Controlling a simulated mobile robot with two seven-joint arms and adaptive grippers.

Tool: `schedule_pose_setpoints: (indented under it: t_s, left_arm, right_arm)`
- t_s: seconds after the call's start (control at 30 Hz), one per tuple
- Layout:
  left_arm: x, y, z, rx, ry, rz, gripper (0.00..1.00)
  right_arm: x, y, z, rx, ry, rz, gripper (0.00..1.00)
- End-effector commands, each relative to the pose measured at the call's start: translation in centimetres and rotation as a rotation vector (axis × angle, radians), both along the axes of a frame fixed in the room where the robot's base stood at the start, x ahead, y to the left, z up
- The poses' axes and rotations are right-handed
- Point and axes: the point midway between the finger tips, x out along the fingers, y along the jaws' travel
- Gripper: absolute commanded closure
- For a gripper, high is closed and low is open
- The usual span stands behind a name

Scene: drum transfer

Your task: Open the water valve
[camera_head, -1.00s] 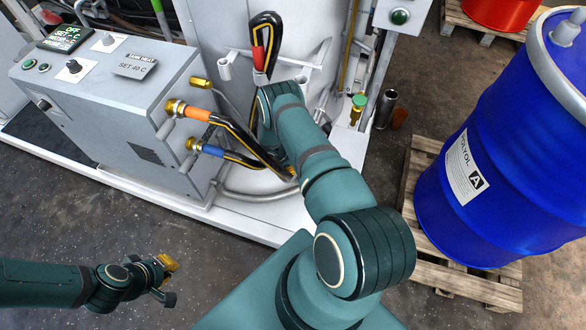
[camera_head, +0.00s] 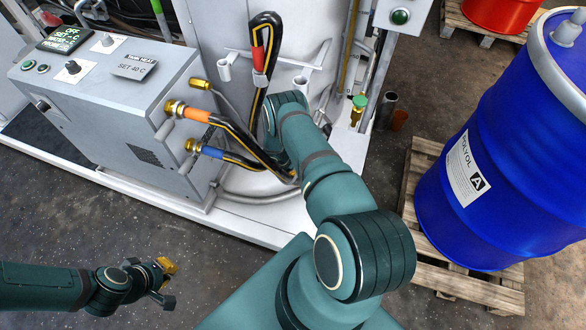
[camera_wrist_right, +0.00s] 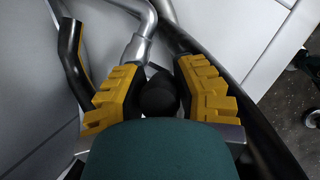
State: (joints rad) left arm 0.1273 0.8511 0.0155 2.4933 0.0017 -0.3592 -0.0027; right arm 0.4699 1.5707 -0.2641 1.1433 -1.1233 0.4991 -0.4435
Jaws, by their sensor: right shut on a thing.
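In the right wrist view the yellow fingers of my right gripper (camera_wrist_right: 158,82) are closed on a dark, round-ended handle (camera_wrist_right: 158,98). A grey pipe with a collar (camera_wrist_right: 137,47) runs just beyond the fingers. I cannot tell from this view whether the handle is the water valve's or how far it is turned. In the head view my right arm covers this gripper and what it holds. My left gripper (camera_head: 166,283) is open and empty above the floor at lower left, apart from the machine.
The grey heater cabinet (camera_head: 110,95) has orange-marked (camera_head: 199,115) and blue-marked (camera_head: 213,152) hoses. A green-capped brass fitting (camera_head: 359,104) is right of my arm. A blue drum (camera_head: 510,150) stands on a wooden pallet (camera_head: 425,265).

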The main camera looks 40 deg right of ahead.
Motion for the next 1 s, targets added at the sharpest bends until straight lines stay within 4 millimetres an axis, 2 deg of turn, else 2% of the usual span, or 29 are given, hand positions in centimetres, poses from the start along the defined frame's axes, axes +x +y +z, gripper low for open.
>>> schedule_pose_setpoints:
  t_s: [0.27, 0.83, 1.0]
  left_arm:
    - [-0.3, 0.0, 1.5, -0.001, 0.006, -0.001, 1.00]
    - [-0.9, -0.1, 8.2, -0.004, 0.022, 0.000, 1.00]
    - [-0.6, -0.1, 8.8, -0.003, 0.015, 0.005, 1.00]
  right_arm:
    - [-0.6, -0.3, 0.0, 0.036, -0.075, 0.004, 1.00]
    - [-2.9, -1.3, -1.0, 0.180, -0.337, -0.001, 1.00]
    - [-3.1, -1.5, -1.6, 0.220, -0.415, 0.000, 1.00]
